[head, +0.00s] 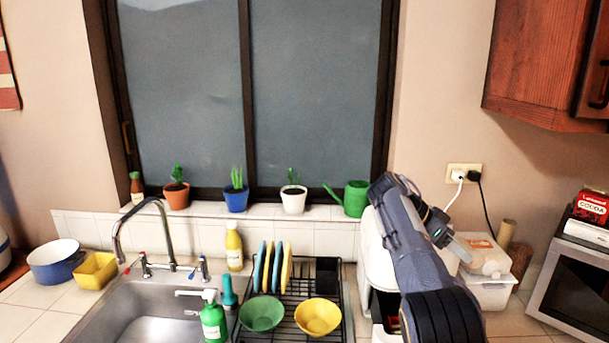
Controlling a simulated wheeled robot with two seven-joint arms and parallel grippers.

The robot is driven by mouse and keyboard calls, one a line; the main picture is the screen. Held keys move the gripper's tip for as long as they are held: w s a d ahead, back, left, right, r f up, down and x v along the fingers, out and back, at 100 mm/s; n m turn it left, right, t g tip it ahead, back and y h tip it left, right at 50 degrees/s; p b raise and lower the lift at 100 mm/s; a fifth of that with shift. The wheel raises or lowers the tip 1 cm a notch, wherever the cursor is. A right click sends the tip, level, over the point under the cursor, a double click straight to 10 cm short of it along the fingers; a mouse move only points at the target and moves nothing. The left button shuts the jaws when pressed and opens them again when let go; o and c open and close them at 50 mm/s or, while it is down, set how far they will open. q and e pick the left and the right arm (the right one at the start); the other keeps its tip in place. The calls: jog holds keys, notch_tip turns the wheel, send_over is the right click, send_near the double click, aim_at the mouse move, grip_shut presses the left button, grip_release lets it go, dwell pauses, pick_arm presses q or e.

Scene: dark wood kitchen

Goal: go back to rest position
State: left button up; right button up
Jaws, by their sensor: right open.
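My right arm comes up from the bottom right of the head view. Its gripper (452,236) is raised over the counter, between a white bin-like container (378,262) and a clear lidded box (489,287). The gripper is open, and I see nothing held in it. The arm hides part of the white container. My left gripper is not in the head view.
A sink (150,325) with a tap (150,210) is at the lower left. A black dish rack (338,285) holds plates, a green bowl (262,314) and a yellow bowl (318,317). A microwave (572,290) stands right, below a wall cabinet (540,60).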

jog(key=s+d+f+n+t+y, duration=0.1)
jog(key=s+d+f+n+y, duration=0.1)
jog(key=s+d+n+y, duration=0.3)
jog(key=s+d+f+t+y, duration=0.1)
jog(key=s+d+f+y, duration=0.1)
jog(key=s, duration=0.5)
jog(key=s+a+f+n+t+y+b, duration=0.1)
jog(key=s+a+f+n+t+y, duration=0.1)
jog(key=s+a, duration=0.8)
jog(key=s+a+f+n+t+y+b, duration=0.1)
jog(key=s+a+f+n+t+y, duration=0.2)
jog(key=s+a, duration=0.7)
jog(key=s+f+n+y, duration=0.2)
jog(key=s+f+n, duration=0.2)
jog(key=s+n, duration=0.1)
jog(key=shift+s, duration=0.65)
